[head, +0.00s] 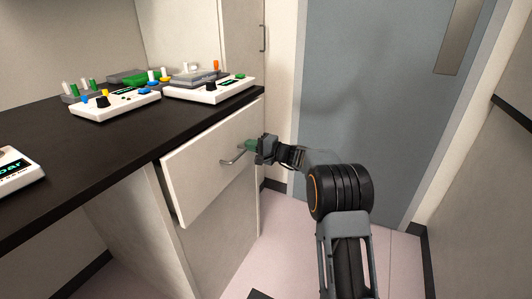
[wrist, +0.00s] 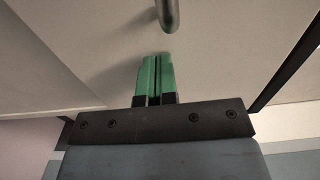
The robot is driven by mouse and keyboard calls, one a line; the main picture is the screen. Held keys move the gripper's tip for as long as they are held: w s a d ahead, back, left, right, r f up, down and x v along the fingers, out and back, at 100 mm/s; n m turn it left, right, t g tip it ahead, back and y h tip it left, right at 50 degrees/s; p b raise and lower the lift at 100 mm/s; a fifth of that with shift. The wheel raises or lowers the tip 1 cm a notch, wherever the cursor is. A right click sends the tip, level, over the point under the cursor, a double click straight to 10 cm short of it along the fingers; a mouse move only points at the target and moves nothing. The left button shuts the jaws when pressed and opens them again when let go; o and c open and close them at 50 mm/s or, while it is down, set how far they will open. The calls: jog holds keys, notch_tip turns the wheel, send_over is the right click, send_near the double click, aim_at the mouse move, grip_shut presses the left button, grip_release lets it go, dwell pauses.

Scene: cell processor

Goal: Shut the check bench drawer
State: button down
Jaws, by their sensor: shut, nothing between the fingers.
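The check bench drawer (head: 205,170) has a pale front that stands out from the bench at its left end, so the drawer is at least partly open. Its metal bar handle (head: 235,160) is on the front; the handle also shows at the top of the wrist view (wrist: 168,14). My gripper (head: 248,146) has green fingers and is at the drawer front, by the handle's right end. In the wrist view the fingers (wrist: 155,76) are together with nothing between them, just short of the handle. Whether the fingertips touch the front cannot be told.
The dark bench top (head: 100,150) holds several white devices with knobs, including one at the back (head: 210,90). A grey-blue door (head: 365,100) stands behind my arm. A wall is at the right. Pale floor (head: 290,250) is clear in front of the cabinet.

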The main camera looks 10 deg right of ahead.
aim_at(241, 142)
jog(key=x, duration=0.3)
jog(key=shift+w+a, duration=0.1)
jog(key=shift+a, duration=0.25)
jog(key=shift+w+a+b, duration=0.15)
jog(key=shift+a+b, duration=0.05)
jog(key=shift+b, duration=0.1)
jog(key=shift+r, duration=0.15)
jog(key=shift+w+a+r, duration=0.1)
jog(key=shift+r, duration=0.05)
